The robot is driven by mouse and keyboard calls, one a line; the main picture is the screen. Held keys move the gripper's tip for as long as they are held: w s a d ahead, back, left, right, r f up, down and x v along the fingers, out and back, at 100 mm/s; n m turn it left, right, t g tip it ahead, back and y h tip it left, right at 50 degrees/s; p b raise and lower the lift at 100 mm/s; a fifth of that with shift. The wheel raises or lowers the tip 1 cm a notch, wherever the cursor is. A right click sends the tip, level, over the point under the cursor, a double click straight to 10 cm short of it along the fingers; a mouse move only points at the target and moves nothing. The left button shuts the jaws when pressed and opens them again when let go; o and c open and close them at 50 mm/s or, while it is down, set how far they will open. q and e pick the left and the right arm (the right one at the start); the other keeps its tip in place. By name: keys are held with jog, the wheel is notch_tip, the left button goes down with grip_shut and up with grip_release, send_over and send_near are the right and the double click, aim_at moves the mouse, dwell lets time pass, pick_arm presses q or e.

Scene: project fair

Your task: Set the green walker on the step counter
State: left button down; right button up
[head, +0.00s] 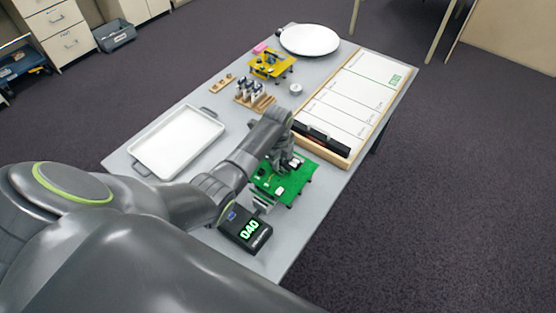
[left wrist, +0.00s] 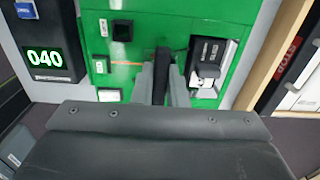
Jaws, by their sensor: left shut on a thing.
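The green walker (head: 297,186), a flat green board with small parts on top and dark legs, is under my left gripper (head: 284,168) in the head view. My left gripper is shut on the walker; in the left wrist view its fingers (left wrist: 163,82) close on an upright dark part in the middle of the green board (left wrist: 140,53). The step counter (head: 243,231) is a black box with a lit green 040, just in front of the walker; it also shows at the left of the wrist view (left wrist: 44,60). I cannot tell whether the walker's feet touch the table. My right gripper is out of view.
A wooden-framed track board (head: 354,94) lies along the right side of the grey table. A white tray (head: 178,142), a yellow walker (head: 270,65), a block with dark items (head: 254,96) and a white round plate (head: 309,39) stand farther back.

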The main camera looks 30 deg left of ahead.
pick_arm(q)
jog(key=shift+f, duration=0.15)
jog(key=c, duration=1.5)
grip_release()
jog(key=shift+o, duration=0.2)
jog(key=shift+r, duration=0.9)
notch_tip(320, 180, up, 12)
jog(key=b, duration=0.1)
jog(key=shift+f, duration=0.25)
